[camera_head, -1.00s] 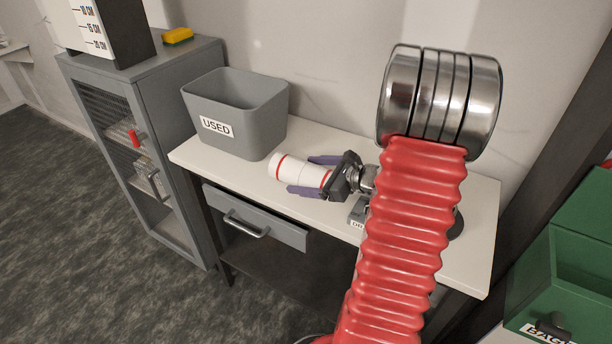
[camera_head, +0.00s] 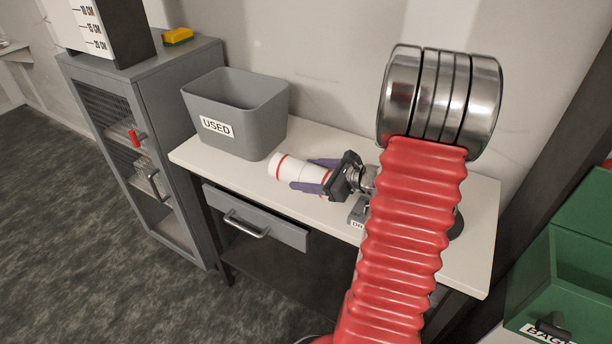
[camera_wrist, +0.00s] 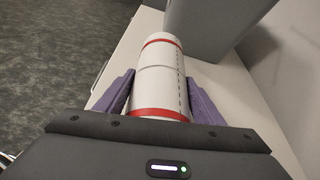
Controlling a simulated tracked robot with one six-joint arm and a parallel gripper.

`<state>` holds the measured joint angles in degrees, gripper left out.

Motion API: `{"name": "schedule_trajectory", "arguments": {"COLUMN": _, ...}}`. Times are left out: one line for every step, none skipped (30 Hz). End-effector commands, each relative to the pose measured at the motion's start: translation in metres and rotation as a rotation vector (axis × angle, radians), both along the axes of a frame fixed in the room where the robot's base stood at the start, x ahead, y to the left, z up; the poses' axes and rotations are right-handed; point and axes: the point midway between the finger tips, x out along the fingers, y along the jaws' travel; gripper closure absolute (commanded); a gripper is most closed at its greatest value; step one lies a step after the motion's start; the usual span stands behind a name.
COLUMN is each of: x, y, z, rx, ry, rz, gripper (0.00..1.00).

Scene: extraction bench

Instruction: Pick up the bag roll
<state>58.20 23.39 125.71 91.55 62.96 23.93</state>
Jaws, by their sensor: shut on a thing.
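The bag roll (camera_head: 296,171) is a white cylinder with red bands. It lies on its side on the white bench top, or just above it; I cannot tell which. My gripper (camera_head: 318,177) has its purple fingers shut on the roll, one on each side. In the wrist view the roll (camera_wrist: 160,82) runs away from the palm between the two fingers (camera_wrist: 160,100), with a dashed line along its upper side. The roll's near end is hidden by the gripper body.
A grey bin labelled USED (camera_head: 245,112) stands just beyond the roll on the bench (camera_head: 200,160). A drawer (camera_head: 255,218) with a handle is under the bench top. A grey cabinet (camera_head: 150,150) stands left, and a green container (camera_head: 570,275) is at lower right.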

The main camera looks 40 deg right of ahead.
Motion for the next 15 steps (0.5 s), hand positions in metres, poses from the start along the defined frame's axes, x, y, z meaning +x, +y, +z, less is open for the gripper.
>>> {"name": "schedule_trajectory", "arguments": {"x": 0.0, "y": 0.0, "z": 0.0, "rx": 0.0, "ry": 0.0, "rz": 0.0, "gripper": 0.69}}
{"name": "schedule_trajectory", "arguments": {"x": 0.0, "y": 0.0, "z": 0.0, "rx": 0.0, "ry": 0.0, "rz": 0.0, "gripper": 0.69}}
{"name": "schedule_trajectory", "arguments": {"x": 0.0, "y": 0.0, "z": 0.0, "rx": 0.0, "ry": 0.0, "rz": 0.0, "gripper": 0.69}}
{"name": "schedule_trajectory", "arguments": {"x": 0.0, "y": 0.0, "z": 0.0, "rx": 0.0, "ry": 0.0, "rz": 0.0, "gripper": 0.69}}
{"name": "schedule_trajectory", "arguments": {"x": 0.0, "y": 0.0, "z": 0.0, "rx": 0.0, "ry": 0.0, "rz": 0.0, "gripper": 0.69}}
{"name": "schedule_trajectory", "arguments": {"x": 0.0, "y": 0.0, "z": 0.0, "rx": 0.0, "ry": 0.0, "rz": 0.0, "gripper": 0.69}}
{"name": "schedule_trajectory", "arguments": {"x": 0.0, "y": 0.0, "z": 0.0, "rx": 0.0, "ry": 0.0, "rz": 0.0, "gripper": 0.69}}
{"name": "schedule_trajectory", "arguments": {"x": 0.0, "y": 0.0, "z": 0.001, "rx": 0.0, "ry": 0.0, "rz": 0.0, "gripper": 0.69}}
{"name": "schedule_trajectory", "arguments": {"x": 0.0, "y": 0.0, "z": 0.002, "rx": -0.001, "ry": 0.0, "rz": 0.0, "gripper": 0.69}}
{"name": "schedule_trajectory", "arguments": {"x": 0.0, "y": 0.0, "z": 0.003, "rx": -0.001, "ry": 0.0, "rz": 0.0, "gripper": 0.69}}
{"name": "schedule_trajectory", "arguments": {"x": 0.0, "y": 0.0, "z": 0.004, "rx": -0.002, "ry": -0.001, "rz": 0.0, "gripper": 0.69}}
{"name": "schedule_trajectory", "arguments": {"x": 0.0, "y": 0.0, "z": 0.007, "rx": -0.003, "ry": -0.002, "rz": 0.0, "gripper": 0.69}}
{"name": "schedule_trajectory", "arguments": {"x": 0.0, "y": 0.0, "z": 0.009, "rx": -0.003, "ry": -0.002, "rz": 0.0, "gripper": 0.69}}
{"name": "schedule_trajectory", "arguments": {"x": 0.0, "y": 0.0, "z": 0.012, "rx": -0.003, "ry": -0.002, "rz": -0.001, "gripper": 0.69}}
{"name": "schedule_trajectory", "arguments": {"x": 0.0, "y": 0.0, "z": 0.016, "rx": -0.003, "ry": -0.002, "rz": 0.0, "gripper": 0.69}}
